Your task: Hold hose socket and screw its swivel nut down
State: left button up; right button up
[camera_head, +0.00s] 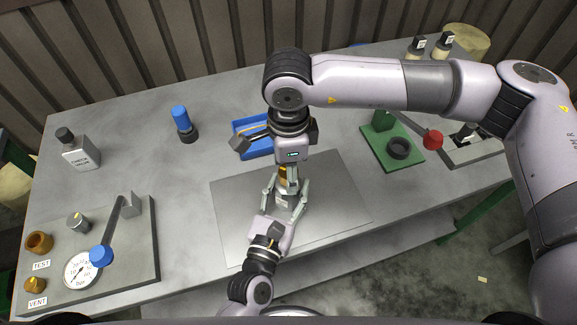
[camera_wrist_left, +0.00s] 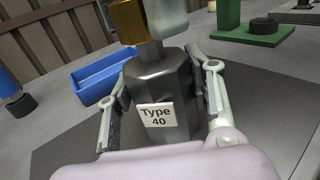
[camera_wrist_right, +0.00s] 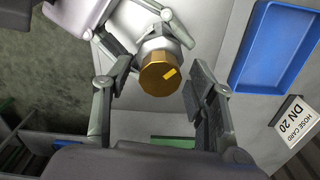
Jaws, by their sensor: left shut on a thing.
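The hose socket is a grey hexagonal body labelled "Type 40" (camera_wrist_left: 158,92), upright in the left wrist view. My left gripper (camera_wrist_left: 160,105) is shut around its sides; in the head view this gripper (camera_head: 284,200) is over the grey mat. The brass swivel nut (camera_wrist_right: 158,75), with a yellow mark on its top, sits at the socket's upper end; it also shows in the left wrist view (camera_wrist_left: 128,20), partly hidden by a finger of my right gripper. My right gripper (camera_wrist_right: 157,85) points down from above, its fingers open on either side of the nut with visible gaps.
A blue tray (camera_wrist_right: 266,70) stands behind the mat (camera_head: 235,215), with a hose card (camera_wrist_right: 293,122) beside it. A blue-capped part (camera_head: 182,122) and a check valve bottle (camera_head: 80,152) are at left. A gauge panel (camera_head: 130,265) is front left; a green stand (camera_head: 375,150) is right.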

jog(key=c, duration=1)
jog(key=shift+c, duration=0.2)
jog(key=shift+m, duration=0.3)
jog(key=m, duration=0.4)
jog(key=shift+m, duration=0.3)
jog(key=m, duration=1.2)
jog(key=shift+m, duration=0.3)
jog(key=m, duration=0.6)
